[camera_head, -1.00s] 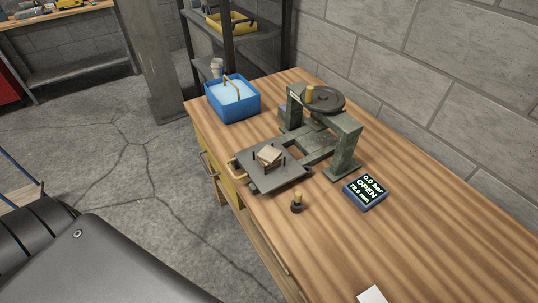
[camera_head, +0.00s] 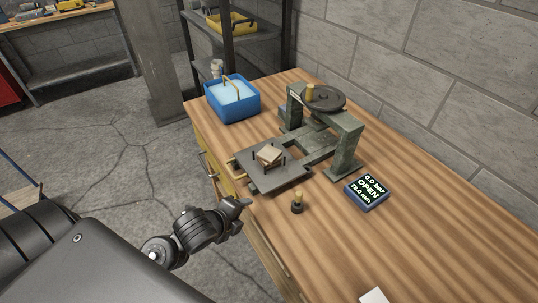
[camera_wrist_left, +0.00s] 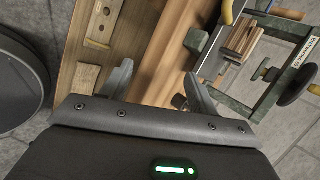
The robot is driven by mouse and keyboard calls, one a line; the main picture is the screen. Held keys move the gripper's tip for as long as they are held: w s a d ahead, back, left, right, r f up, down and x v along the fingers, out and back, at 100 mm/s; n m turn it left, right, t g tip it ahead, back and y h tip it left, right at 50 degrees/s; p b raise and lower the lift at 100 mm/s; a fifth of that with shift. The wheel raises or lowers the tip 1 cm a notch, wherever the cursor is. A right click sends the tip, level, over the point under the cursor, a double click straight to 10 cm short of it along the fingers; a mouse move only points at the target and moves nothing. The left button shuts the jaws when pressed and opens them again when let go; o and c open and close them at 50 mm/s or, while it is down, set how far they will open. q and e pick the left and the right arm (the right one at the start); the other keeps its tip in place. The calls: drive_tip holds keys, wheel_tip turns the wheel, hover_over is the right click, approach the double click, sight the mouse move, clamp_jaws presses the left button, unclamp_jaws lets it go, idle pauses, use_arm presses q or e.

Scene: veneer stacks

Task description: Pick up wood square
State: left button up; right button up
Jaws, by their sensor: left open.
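A small stack of pale wood squares (camera_head: 269,154) sits on the dark plate (camera_head: 262,178) of a green press, between short upright pins. The top square looks slightly askew. The stack also shows in the left wrist view (camera_wrist_left: 241,40), beyond and right of the fingers. My left gripper (camera_head: 241,203) is beside the bench's front edge, nearer than the plate and apart from the stack. In the left wrist view its two fingers (camera_wrist_left: 160,78) are spread with nothing between them. My right gripper is not in view.
The press frame (camera_head: 345,148) with its round handwheel (camera_head: 325,98) stands behind the plate. A blue bin (camera_head: 232,101) is at the back left. A small knob (camera_head: 297,202) and a display (camera_head: 366,191) reading OPEN stand nearer. The bench's right side is mostly clear.

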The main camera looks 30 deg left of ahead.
use_arm(q)
drive_tip(key=w+a+r+m+t, duration=0.15)
drive_tip(key=w+r+m, duration=0.25)
drive_tip(key=m, duration=0.4)
drive_tip(key=m+t+h, duration=0.1)
drive_tip(key=m+t, duration=0.2)
drive_tip(key=m, duration=0.7)
approach(267, 155)
drive_tip(key=shift+p+x, duration=0.9)
drive_tip(key=shift+x, duration=0.25)
drive_tip(key=shift+w+a+f+g, duration=0.1)
drive_tip(key=shift+w+f+g, duration=0.1)
drive_tip(key=shift+w+g, duration=0.1)
drive_tip(key=shift+w+r+p, duration=0.1)
drive_tip(key=shift+w+p, duration=0.25)
drive_tip(key=shift+p, duration=0.05)
drive_tip(key=p+x, duration=0.1)
drive_tip(key=x, duration=0.2)
drive_tip(key=shift+w+p, duration=0.3)
drive_tip(key=shift+p, duration=0.1)
drive_tip(key=shift+w+d+f, duration=0.2)
drive_tip(key=shift+w+f, duration=0.05)
drive_tip(key=shift+w, duration=0.2)
